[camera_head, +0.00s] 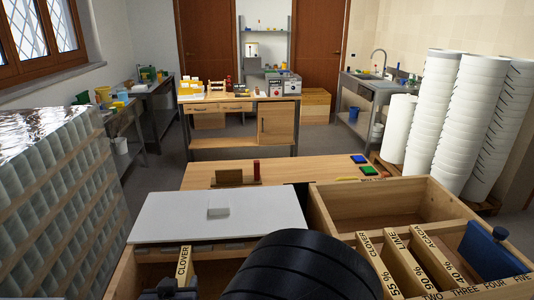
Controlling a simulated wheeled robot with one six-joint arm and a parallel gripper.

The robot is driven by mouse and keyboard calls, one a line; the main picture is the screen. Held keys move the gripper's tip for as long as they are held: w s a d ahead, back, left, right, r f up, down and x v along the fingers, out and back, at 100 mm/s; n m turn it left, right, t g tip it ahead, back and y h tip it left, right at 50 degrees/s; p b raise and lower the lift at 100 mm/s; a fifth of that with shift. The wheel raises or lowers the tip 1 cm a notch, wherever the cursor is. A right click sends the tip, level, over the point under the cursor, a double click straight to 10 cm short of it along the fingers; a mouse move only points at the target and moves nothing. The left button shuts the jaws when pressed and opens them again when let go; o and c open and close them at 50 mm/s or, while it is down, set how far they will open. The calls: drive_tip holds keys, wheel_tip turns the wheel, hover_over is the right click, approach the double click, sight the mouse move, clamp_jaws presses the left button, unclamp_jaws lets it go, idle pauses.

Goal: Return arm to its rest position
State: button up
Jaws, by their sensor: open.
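A black, ribbed, rounded part of my arm (300,268) fills the bottom middle, low over the front of the workbench. My gripper (168,288) shows as a dark grey piece at the bottom edge, left of the arm, partly cut off by the frame. It is open, and I see nothing held in it. It is close to a wooden strip marked CLOVER (184,262); I cannot tell whether they touch.
A white lid (250,225) with a small pale block covers part of a wooden box. An open wooden crate (385,195) holds labelled dividers and a blue item (487,245). Wrapped stacked goods (60,200) stand left; tall white bucket stacks (487,110) stand right. Floor shows beyond.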

wheel_tip(320, 180, up, 6)
drive_tip(key=shift+s+f+p, duration=0.1)
drive_tip(key=shift+s+p, duration=0.05)
drive_tip(key=shift+p, duration=0.85)
